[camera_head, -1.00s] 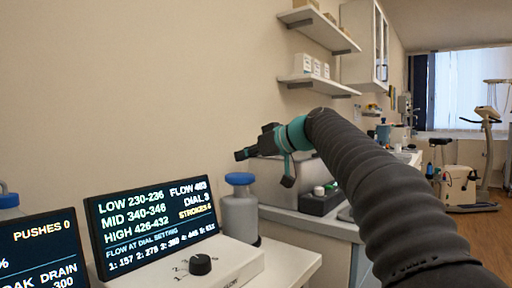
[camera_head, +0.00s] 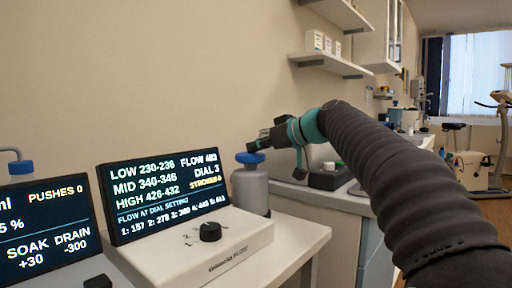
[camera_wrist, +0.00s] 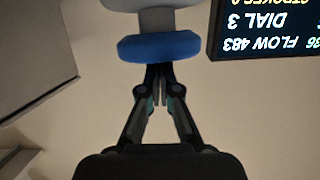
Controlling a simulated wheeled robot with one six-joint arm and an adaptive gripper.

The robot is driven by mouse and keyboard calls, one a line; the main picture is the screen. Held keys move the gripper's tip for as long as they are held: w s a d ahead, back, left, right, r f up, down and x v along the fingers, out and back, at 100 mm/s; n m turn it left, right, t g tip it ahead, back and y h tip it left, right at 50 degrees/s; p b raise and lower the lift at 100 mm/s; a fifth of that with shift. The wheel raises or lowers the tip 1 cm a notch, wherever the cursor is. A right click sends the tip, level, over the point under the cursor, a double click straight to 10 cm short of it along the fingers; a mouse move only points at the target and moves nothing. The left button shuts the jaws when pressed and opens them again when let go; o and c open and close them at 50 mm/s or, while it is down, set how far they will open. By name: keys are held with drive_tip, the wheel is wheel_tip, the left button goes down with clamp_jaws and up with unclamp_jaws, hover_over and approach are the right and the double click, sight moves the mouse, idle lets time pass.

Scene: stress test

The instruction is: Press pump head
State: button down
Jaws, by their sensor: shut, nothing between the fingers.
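A grey bottle (camera_head: 250,188) with a blue cap (camera_head: 250,158) stands upright behind the white dial unit. The blue cap also shows in the wrist view (camera_wrist: 159,46), just beyond my fingertips. My gripper (camera_head: 252,146) is shut and empty, pointing left close above the cap. I cannot tell whether it touches the cap. A second blue-topped piece (camera_head: 20,168) with a thin bent grey spout (camera_head: 12,151) shows at the left edge, mostly hidden by a screen. Which of these is the pump head is not marked.
The left screen (camera_head: 40,235) reads PUSHES 0. The second screen (camera_head: 165,195) reads FLOW 483, DIAL 3. The white unit (camera_head: 240,240) carries a black dial (camera_head: 210,231). A counter (camera_head: 345,198) and wall shelf (camera_head: 330,64) stand to the right.

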sight(255, 154)
wheel_tip(255, 154, down, 2)
drive_tip(key=shift+b, duration=0.5)
drive_tip(key=shift+r, duration=0.1)
wheel_tip(255, 154, up, 5)
drive_tip(key=p, duration=0.4)
drive_tip(key=shift+w+a, duration=0.1)
drive_tip(key=shift+w, duration=0.05)
drive_tip(key=b+v, duration=0.1)
drive_tip(key=v, duration=0.9)
drive_tip(key=shift+f, duration=0.3)
drive_tip(key=s+d+f+m+g+h, duration=0.1)
drive_tip(key=s+d+f+m+h, duration=0.2)
drive_tip(key=s+f, duration=0.7)
drive_tip(key=s+d+f+m+g+h+p, duration=0.1)
drive_tip(key=s+d+f+m+h, duration=0.2)
drive_tip(key=s+f, duration=0.8)
drive_tip(key=s+d+f+m+g+h+p, duration=0.1)
drive_tip(key=s+d+f+m+h, duration=0.3)
drive_tip(key=s+f, duration=0.6)
wheel_tip(255, 154, down, 6)
drive_tip(key=shift+s+d+f+h, duration=0.1)
drive_tip(key=shift+s+d+h, duration=0.25)
drive_tip(key=shift+h, duration=0.35)
